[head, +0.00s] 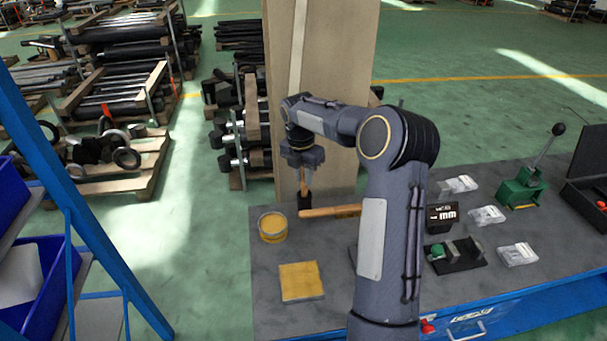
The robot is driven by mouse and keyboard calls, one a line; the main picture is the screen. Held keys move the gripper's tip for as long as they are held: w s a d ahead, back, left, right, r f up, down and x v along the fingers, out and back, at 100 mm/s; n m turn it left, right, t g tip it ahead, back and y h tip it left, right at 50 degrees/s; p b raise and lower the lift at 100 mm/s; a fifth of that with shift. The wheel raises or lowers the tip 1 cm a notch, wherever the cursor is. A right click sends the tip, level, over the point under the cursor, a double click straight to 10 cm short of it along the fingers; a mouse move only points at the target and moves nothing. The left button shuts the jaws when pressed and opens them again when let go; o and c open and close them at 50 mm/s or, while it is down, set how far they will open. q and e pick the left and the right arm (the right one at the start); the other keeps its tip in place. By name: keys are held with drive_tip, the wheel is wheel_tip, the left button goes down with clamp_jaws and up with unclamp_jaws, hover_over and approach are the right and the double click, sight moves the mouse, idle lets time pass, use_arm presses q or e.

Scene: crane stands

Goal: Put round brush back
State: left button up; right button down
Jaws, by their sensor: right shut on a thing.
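My right gripper (304,174) points down over the back left part of the grey workbench (264,318). It is shut on the round brush, whose wooden handle (305,188) hangs upright with its dark head (305,201) down. The brush is to the right of a round tin (273,227) with yellow contents, not in it. I cannot tell whether the brush head touches the bench. A wooden handle (330,211) lies level just below and right of the brush; my right arm hides its right end. My left gripper is out of view.
A yellow square pad (301,282) lies at the front left of the bench. A black mm box (441,217), small bags (486,215), a green hand press (521,188) and a black case (588,190) are on the right. A tall board (345,90) stands behind.

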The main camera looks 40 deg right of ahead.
drive_tip(key=c, duration=1.3)
unclamp_jaws()
drive_tip(key=shift+f, duration=0.1)
wheel_tip(320, 180, up, 12)
drive_tip(key=s+a+r+m+t, duration=0.2)
drive_tip(key=s+a+r+m, duration=0.25)
drive_tip(key=s+a, duration=0.25)
drive_tip(key=s+a+f+m+t+y, duration=0.1)
drive_tip(key=s+a+f+m+y, duration=0.1)
drive_tip(key=s+a+f+m, duration=0.3)
drive_tip(key=s+a+f+m+t+y, duration=0.2)
drive_tip(key=s+a+f+m, duration=0.3)
drive_tip(key=s+a+m, duration=0.6)
drive_tip(key=s+m, duration=0.2)
drive_tip(key=s, duration=0.4)
drive_tip(key=shift+a+f+m+y, duration=0.2)
drive_tip(key=shift+m+y, duration=0.15)
drive_tip(key=shift+y, duration=0.05)
